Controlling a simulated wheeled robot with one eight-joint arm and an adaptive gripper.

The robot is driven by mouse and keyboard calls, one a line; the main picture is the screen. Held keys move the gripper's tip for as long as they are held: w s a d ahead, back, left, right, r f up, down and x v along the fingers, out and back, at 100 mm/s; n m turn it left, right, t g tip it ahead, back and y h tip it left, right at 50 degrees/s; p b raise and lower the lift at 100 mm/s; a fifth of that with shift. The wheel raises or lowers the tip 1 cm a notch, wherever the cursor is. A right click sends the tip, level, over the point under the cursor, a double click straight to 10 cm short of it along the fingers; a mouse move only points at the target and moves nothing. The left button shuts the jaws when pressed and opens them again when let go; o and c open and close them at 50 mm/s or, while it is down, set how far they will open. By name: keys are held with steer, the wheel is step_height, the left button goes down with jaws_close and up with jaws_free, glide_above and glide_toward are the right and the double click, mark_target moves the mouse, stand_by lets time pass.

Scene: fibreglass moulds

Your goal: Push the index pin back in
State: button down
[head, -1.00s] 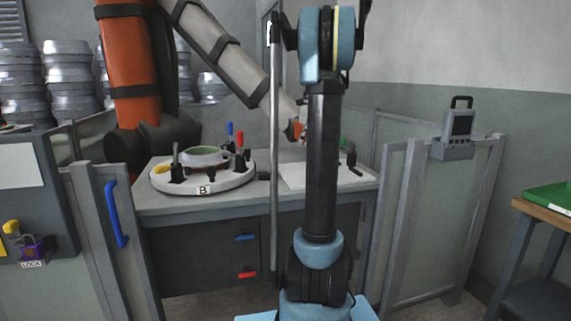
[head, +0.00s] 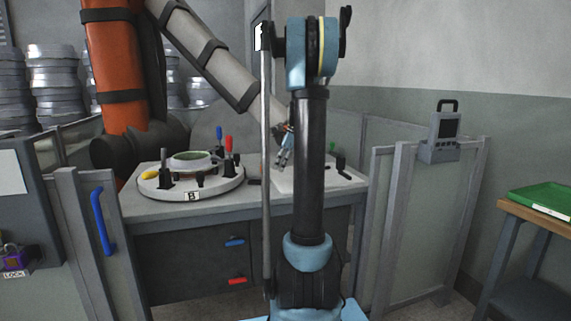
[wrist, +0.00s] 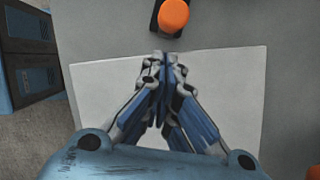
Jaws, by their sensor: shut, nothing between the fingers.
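My gripper (head: 283,163) is over the white sheet on the right of the bench, partly beside my arm's dark link. In the wrist view its fingers (wrist: 165,58) are shut together with nothing between them. An orange round knob (wrist: 174,14) on a black block lies just beyond the fingertips, apart from them in the picture. I cannot tell whether this knob is the index pin. The round turntable (head: 193,187) with a "B" label stands on the bench to the left. A small black part (head: 254,182) lies by its right edge. No index pin is clearly identifiable in the head view.
The turntable carries a green-rimmed mould (head: 195,158) and upright clamps with blue, red and yellow handles. The white sheet (wrist: 230,90) lies flat on the bench (head: 240,208). A large orange and grey arm (head: 210,60) reaches over the bench. Fence panels (head: 425,220) stand right.

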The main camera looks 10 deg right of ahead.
steer(key=shift+w+a, duration=0.25)
steer(key=shift+a, duration=0.55)
steer(key=shift+w+a, duration=0.25)
steer(key=shift+a, duration=0.5)
steer(key=shift+w+a, duration=0.2)
steer(key=shift+a, duration=0.5)
steer(key=d, duration=0.2)
steer(key=s+d, duration=0.1)
steer(key=d, duration=0.1)
steer(key=shift+d+r, duration=0.1)
steer(key=shift+d, duration=0.05)
steer(key=v, duration=0.9)
steer(key=shift+r, duration=0.3)
